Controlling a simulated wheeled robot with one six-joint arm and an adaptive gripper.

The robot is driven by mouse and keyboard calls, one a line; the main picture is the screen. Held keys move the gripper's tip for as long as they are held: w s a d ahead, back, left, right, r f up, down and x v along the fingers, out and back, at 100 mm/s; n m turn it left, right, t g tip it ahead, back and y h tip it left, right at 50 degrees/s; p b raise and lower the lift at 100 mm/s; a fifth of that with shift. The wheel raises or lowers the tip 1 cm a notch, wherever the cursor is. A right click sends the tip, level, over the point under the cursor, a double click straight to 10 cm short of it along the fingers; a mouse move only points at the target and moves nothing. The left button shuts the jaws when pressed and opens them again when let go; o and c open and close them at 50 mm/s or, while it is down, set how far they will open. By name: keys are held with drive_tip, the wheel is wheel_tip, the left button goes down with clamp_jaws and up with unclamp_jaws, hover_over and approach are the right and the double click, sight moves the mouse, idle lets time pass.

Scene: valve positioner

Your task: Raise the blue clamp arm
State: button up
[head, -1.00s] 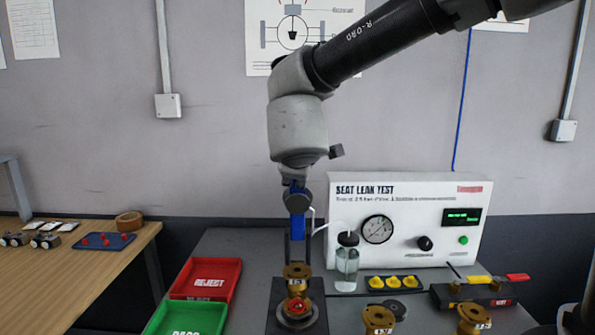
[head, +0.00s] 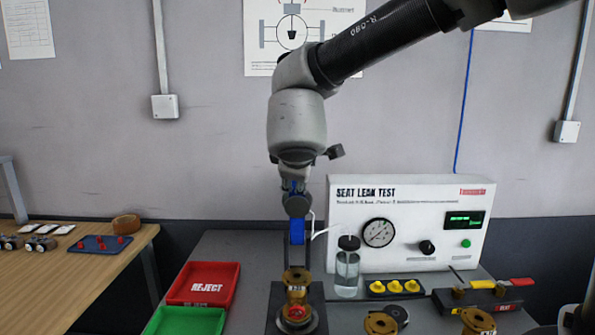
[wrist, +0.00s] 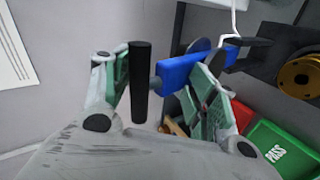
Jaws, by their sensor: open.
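The blue clamp arm (head: 297,231) shows as a short upright blue piece above the brass body (head: 297,278) in the black fixture in the head view. In the wrist view the blue arm (wrist: 180,72) runs toward a black cylindrical grip (wrist: 140,82). My gripper (wrist: 160,95) is open, one finger to the left of the black grip and the other to the right. I cannot tell whether either finger touches it. In the head view my gripper (head: 294,187) is over the clamp, and its fingers are mostly hidden.
Red reject tray (head: 203,284) and green tray (head: 185,322) lie left of the fixture. A clear bottle (head: 347,270) and the seat leak test panel (head: 410,220) stand right and behind. Loose brass bodies (head: 380,323) sit at front right.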

drive_tip(key=v, duration=1.2)
drive_tip(key=shift+c, duration=0.8)
